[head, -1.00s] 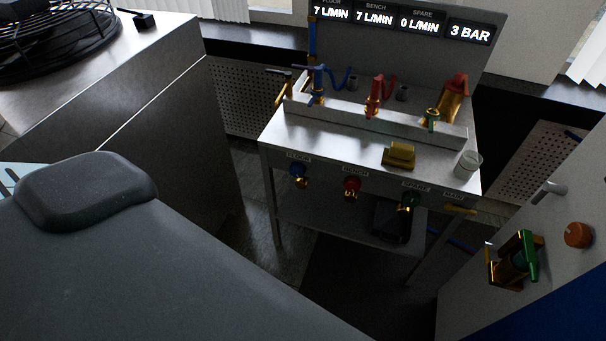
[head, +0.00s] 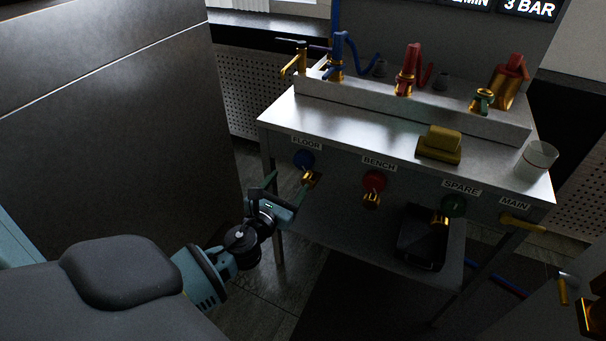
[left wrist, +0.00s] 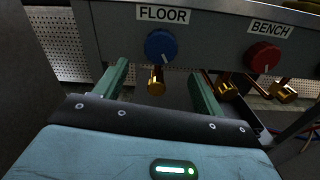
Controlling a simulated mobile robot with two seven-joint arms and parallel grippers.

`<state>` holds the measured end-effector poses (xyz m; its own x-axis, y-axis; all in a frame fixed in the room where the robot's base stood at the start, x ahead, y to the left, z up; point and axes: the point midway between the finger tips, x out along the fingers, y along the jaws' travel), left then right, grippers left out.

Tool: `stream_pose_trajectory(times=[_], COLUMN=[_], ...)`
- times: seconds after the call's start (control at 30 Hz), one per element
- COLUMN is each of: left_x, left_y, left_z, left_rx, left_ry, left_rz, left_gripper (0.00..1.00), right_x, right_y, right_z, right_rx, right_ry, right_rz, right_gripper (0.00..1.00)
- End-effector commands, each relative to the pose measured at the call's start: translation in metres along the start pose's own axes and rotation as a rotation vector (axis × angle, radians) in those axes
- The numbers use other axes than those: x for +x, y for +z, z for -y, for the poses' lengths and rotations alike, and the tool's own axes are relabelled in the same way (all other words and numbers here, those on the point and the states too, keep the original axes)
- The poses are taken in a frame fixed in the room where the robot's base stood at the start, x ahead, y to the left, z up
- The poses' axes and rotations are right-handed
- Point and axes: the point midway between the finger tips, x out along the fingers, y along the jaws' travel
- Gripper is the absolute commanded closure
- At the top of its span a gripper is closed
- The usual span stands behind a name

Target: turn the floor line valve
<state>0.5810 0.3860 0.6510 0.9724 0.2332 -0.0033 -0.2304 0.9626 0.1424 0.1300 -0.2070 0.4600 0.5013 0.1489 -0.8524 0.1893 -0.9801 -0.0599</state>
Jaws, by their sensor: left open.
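The floor line valve is a round blue knob (head: 304,159) under the FLOOR label on the front panel of the metal bench. A brass fitting (head: 311,178) hangs below it. In the left wrist view the blue knob (left wrist: 160,45) sits ahead of my gripper, with its white mark pointing down and slightly right, and the brass fitting (left wrist: 156,82) shows between the fingers. My left gripper (head: 287,186) is open and empty, just below and left of the knob; its green fingers (left wrist: 160,82) appear apart from the knob. My right gripper is not in view.
A yellow block (head: 440,144) and a white cup (head: 537,160) stand on the bench top (head: 350,130). A dark cabinet side is at left.

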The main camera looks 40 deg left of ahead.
Motion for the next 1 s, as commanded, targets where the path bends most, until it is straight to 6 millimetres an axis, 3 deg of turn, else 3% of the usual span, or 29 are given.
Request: stream_pose_trajectory(times=[0.27, 0.7, 1.0], left_x=[0.007, 0.065, 0.079], left_y=[0.002, 0.001, 0.002], left_z=[-0.001, 0.000, 0.000], left_rx=[0.011, 0.007, 0.007], left_ry=[0.002, 0.002, 0.000], left_rz=[0.005, 0.004, 0.003], left_gripper=[0.30, 0.30, 0.30], right_x=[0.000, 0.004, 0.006], right_y=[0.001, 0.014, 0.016], right_z=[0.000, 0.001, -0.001], right_rx=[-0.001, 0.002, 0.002], right_ry=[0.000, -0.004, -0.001], right_rz=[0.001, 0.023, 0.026], right_gripper=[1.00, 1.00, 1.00])
